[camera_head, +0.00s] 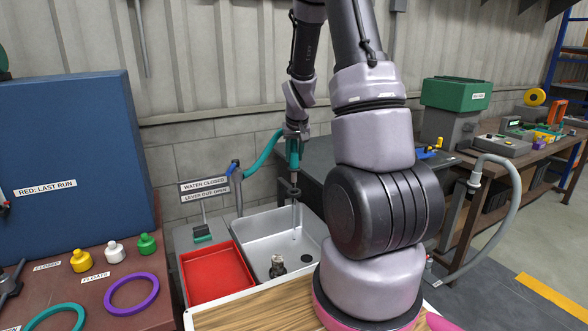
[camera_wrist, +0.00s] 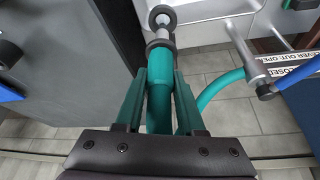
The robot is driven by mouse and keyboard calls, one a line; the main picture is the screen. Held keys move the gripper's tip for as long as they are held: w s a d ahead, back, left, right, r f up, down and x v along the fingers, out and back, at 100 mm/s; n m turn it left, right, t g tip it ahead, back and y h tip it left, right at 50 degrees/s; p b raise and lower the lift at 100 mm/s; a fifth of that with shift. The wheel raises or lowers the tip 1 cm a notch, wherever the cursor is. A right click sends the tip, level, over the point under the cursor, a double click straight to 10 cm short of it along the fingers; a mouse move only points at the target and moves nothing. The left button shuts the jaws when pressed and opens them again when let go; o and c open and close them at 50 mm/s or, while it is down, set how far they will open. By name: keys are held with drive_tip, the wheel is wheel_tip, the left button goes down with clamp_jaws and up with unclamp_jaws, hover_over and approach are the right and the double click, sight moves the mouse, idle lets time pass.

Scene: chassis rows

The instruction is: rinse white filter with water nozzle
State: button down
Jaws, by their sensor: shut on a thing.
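My gripper (camera_wrist: 159,75) is shut on the teal water nozzle (camera_wrist: 162,85), which also shows in the head view (camera_head: 293,150). The nozzle hangs above the grey sink (camera_head: 262,225) with its dark ringed tip (camera_wrist: 162,18) downward. A thin pale vertical streak shows below the tip; I cannot tell if it is water. A small piece with a pale top on a dark base (camera_head: 278,266) stands near the sink's front; it may be the white filter, but it is too small to be sure. The nozzle tip is above and behind it, apart.
A red tray (camera_head: 215,273) lies left of the sink. A teal hose (camera_head: 262,155) runs past a blue-handled lever (camera_head: 234,165) by the "WATER CLOSED, LEVER OUT: OPEN" sign (camera_head: 205,187). A blue cabinet (camera_head: 75,150), coloured floats and rings stand left. A wooden board (camera_head: 255,311) fronts the sink.

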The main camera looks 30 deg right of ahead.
drive_tip(key=shift+r, duration=1)
drive_tip(key=s+a, duration=0.4)
drive_tip(key=shift+s, duration=0.25)
drive_tip(key=shift+s+a, duration=2)
drive_tip(key=shift+s, duration=0.2)
drive_tip(key=s+a, duration=0.4)
drive_tip(key=shift+s, duration=0.25)
drive_tip(key=shift+a, duration=0.15)
